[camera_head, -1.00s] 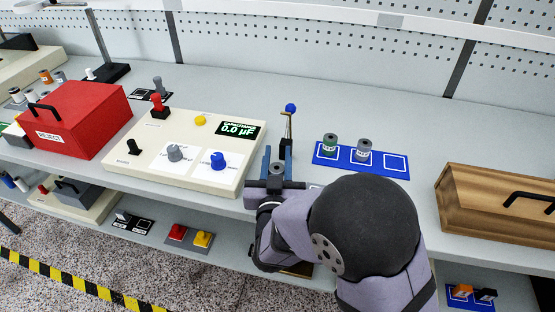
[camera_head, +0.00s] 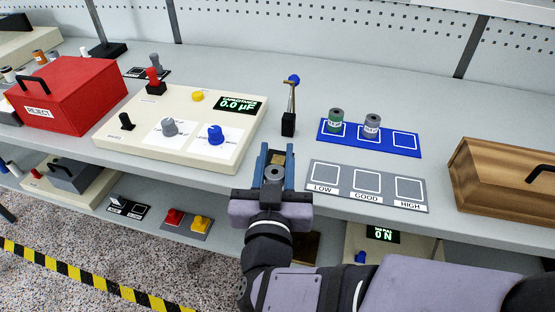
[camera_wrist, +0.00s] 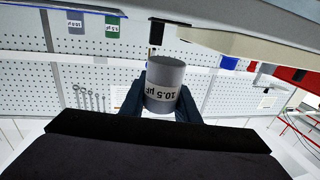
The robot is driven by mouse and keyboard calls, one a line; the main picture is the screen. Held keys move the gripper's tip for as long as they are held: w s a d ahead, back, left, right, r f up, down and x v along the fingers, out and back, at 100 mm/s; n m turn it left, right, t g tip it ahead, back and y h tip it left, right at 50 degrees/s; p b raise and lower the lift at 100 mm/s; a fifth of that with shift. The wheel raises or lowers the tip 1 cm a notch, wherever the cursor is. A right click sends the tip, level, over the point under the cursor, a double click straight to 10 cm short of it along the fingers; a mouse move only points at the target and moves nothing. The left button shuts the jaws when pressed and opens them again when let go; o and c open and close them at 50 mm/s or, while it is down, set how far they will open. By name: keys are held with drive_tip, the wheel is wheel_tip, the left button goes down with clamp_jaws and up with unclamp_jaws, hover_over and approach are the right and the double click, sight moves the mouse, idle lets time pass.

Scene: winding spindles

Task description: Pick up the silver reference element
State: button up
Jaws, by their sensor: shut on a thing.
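My gripper (camera_head: 273,163) is at the front edge of the bench, in front of the black stand. It is shut on a silver-grey cylinder (camera_head: 273,175). In the wrist view this cylinder (camera_wrist: 165,84) sits between the dark fingers, and its white label reads 10.5 µF upside down. Another silver-grey cylinder (camera_head: 372,125) stands in the middle square of the blue mat (camera_head: 383,146), beside a green one (camera_head: 336,119). The right square of the blue mat is empty.
The grey LOW/GOOD/HIGH mat (camera_head: 367,198) is empty, right of my gripper. The cream capacitance meter (camera_head: 200,115) reads 0.0 µF at left. A black stand (camera_head: 288,123) with a blue-tipped lever is behind my gripper. A wooden box (camera_head: 500,177) is at right, a red REJECT box (camera_head: 65,95) at left.

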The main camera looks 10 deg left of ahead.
drive_tip(key=shift+s+d+f+b, duration=0.15)
drive_tip(key=shift+s+f+b, duration=0.4)
drive_tip(key=shift+b, duration=0.65)
drive_tip(key=s, duration=0.3)
drive_tip(key=shift+s+d+r, duration=0.25)
drive_tip(key=shift+r, duration=0.15)
drive_tip(key=shift+s+d+r+b, duration=0.1)
drive_tip(key=shift+s+d+b, duration=0.15)
drive_tip(key=shift+s+b, duration=0.45)
drive_tip(key=shift+s, duration=0.15)
wheel_tip(320, 180, up, 25)
drive_tip(key=p, duration=2.6)
hover_over(275, 181)
drive_tip(key=shift+s+r, duration=0.2)
drive_tip(key=shift+s, duration=0.05)
drive_tip(key=shift+f, duration=0.1)
wheel_tip(275, 181, down, 25)
drive_tip(key=b, duration=2.5)
drive_tip(key=shift+f+b, duration=0.15)
drive_tip(key=shift+b, duration=0.2)
